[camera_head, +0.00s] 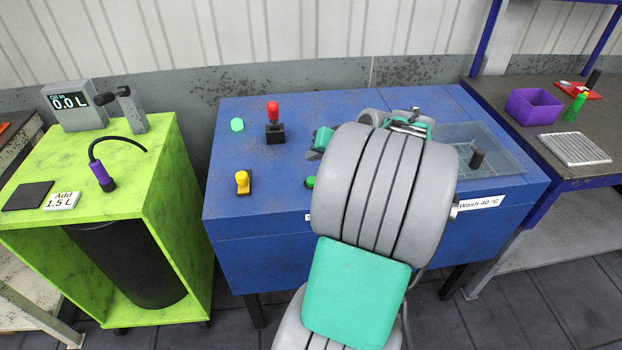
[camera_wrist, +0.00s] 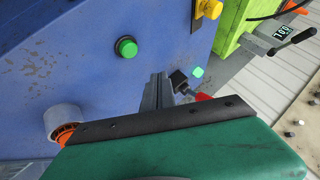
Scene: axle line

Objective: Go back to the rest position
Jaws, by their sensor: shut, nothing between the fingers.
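My arm reaches over the blue washing machine (camera_head: 262,222) and covers much of its top in the head view. My gripper (camera_wrist: 158,92) shows in the wrist view as grey fingers held together, empty, above the blue surface. In that view a green button (camera_wrist: 126,47) is to the left of the fingers, and the red-handled lever (camera_wrist: 197,94) with its black base lies just beyond the fingertips. The lever also stands in the head view (camera_head: 273,112). I cannot tell whether the fingers touch anything. The fingertips are hidden in the head view.
A yellow switch (camera_head: 242,181) and a green lamp (camera_head: 237,125) sit on the machine's left part. A clear lid (camera_head: 490,135) is at right. The lime cart (camera_head: 165,185) stands left; a bench with a purple bin (camera_head: 533,107) stands right. Dark floor shows in front.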

